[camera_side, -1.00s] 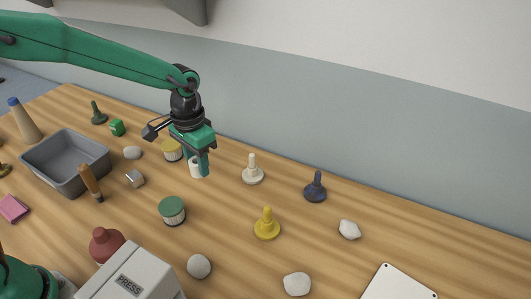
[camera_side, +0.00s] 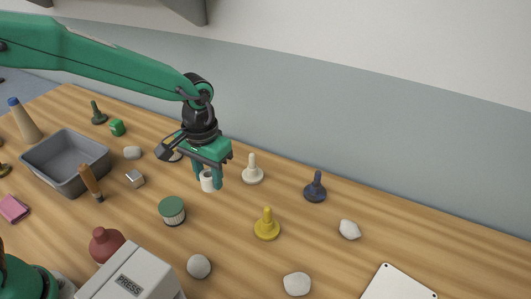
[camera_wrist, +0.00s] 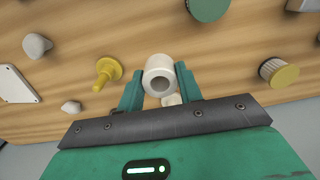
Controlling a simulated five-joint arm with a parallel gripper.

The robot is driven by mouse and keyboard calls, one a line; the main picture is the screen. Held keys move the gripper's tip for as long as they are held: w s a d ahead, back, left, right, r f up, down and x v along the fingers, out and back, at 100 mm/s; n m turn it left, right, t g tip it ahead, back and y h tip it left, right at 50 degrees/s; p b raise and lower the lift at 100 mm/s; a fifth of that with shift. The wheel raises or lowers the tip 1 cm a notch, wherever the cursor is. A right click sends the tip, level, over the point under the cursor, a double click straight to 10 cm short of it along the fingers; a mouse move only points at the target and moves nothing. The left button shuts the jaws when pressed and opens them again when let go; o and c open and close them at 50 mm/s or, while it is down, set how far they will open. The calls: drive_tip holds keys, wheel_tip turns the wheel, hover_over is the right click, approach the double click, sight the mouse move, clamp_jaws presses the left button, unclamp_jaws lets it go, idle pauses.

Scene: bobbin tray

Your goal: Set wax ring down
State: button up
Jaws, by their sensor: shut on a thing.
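The white wax ring (camera_wrist: 159,72) is a short hollow cylinder, held between the fingers of my gripper (camera_wrist: 157,92) in the wrist view. In the side view my gripper (camera_side: 208,184) is shut on the ring (camera_side: 207,181) above the wooden table. The white peg on a round base (camera_side: 252,172) stands just right of my gripper. In the wrist view a white piece (camera_wrist: 172,100) shows partly behind the ring, mostly hidden.
A yellow peg (camera_side: 267,226) and a navy peg (camera_side: 315,189) stand to the right. A green-lidded jar (camera_side: 172,211) stands in front of my gripper. A grey tray (camera_side: 50,150) is at left. Pale stones (camera_side: 349,229) lie about. The back wall is close behind.

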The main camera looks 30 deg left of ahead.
drive_tip(key=s+d+n, duration=0.5)
drive_tip(key=s+d, duration=0.2)
drive_tip(key=d, duration=0.2)
drive_tip(key=shift+w, duration=0.15)
hover_over(230, 213)
wheel_tip(230, 213, down, 7)
drive_tip(key=shift+r, duration=0.1)
drive_tip(key=shift+f, duration=2.05)
drive_tip(key=shift+f, duration=0.1)
drive_tip(key=o, duration=1)
drive_tip(key=shift+c, duration=0.2)
